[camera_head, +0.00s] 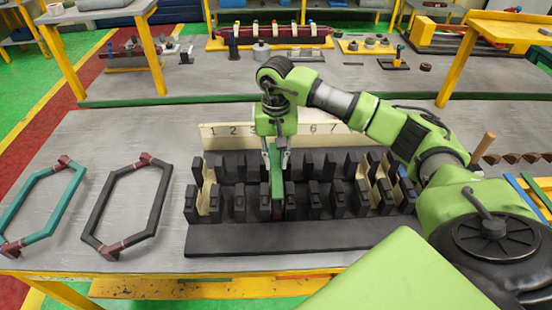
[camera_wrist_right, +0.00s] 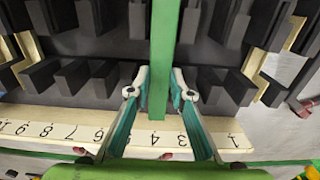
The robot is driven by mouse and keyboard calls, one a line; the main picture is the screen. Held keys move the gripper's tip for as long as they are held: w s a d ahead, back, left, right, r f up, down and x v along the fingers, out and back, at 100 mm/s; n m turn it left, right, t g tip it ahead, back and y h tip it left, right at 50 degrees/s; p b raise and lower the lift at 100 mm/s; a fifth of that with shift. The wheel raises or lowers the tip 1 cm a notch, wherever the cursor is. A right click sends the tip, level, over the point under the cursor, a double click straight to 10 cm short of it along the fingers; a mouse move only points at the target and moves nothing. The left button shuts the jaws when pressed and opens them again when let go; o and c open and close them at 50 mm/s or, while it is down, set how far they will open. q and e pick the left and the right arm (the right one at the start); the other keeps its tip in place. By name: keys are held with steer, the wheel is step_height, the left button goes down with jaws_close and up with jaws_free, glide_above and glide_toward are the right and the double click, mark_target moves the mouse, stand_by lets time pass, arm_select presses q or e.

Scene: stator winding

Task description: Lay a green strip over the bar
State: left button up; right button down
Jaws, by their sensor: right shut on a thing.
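My right gripper (camera_head: 277,152) points down over the black slotted block (camera_head: 290,238), near its left-middle slots. In the right wrist view the strip (camera_wrist_right: 163,45) runs between my fingertips (camera_wrist_right: 160,94) and along a gap between the posts. I cannot make out the bar under the strip; a small reddish patch shows beside the strip's near end. My left gripper is not in view.
A numbered white board (camera_head: 225,133) stands behind the block. A teal hexagonal coil (camera_head: 40,208) and a black one (camera_head: 128,207) lie at the left. Blue, green and yellow strips (camera_head: 527,199) lie at the right, near twisted brown rods (camera_head: 515,157).

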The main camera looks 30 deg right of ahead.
mark_target(276, 166)
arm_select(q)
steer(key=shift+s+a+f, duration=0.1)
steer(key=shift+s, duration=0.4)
arm_select(e)
steer(key=shift+f, duration=0.1)
